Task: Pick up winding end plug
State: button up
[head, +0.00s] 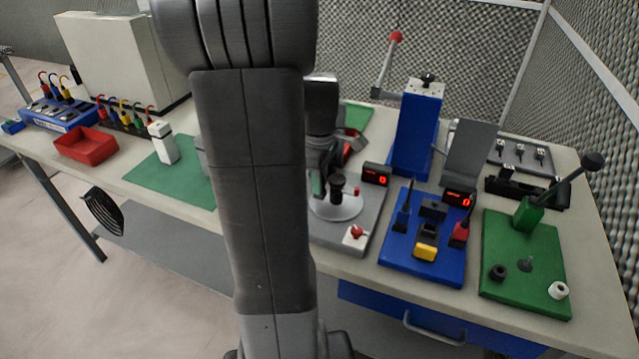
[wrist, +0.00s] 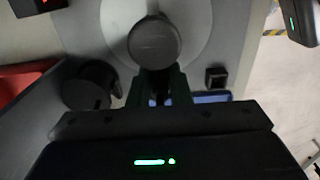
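I cannot tell for sure which part is the winding end plug. A dark round-topped knob (head: 337,181) stands on the pale disc (head: 345,208) of a grey fixture. In the wrist view a grey round-topped post (wrist: 155,42) stands over the disc (wrist: 190,25), straight ahead of my gripper (wrist: 160,82). My gripper's green-edged fingers show a narrow gap between them, with something dark and blue seen there. In the head view my arm hides most of my gripper (head: 318,182), which is low, just left of the knob.
A black cylinder (wrist: 90,85) and a small black block (wrist: 215,77) flank my gripper. A counter (head: 377,174) and a red knob (head: 355,232) sit on the fixture. A blue fixture (head: 400,262) and a green one (head: 535,290) stand to the right. A red bin (head: 86,146) is left.

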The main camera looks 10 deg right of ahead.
grip_shut()
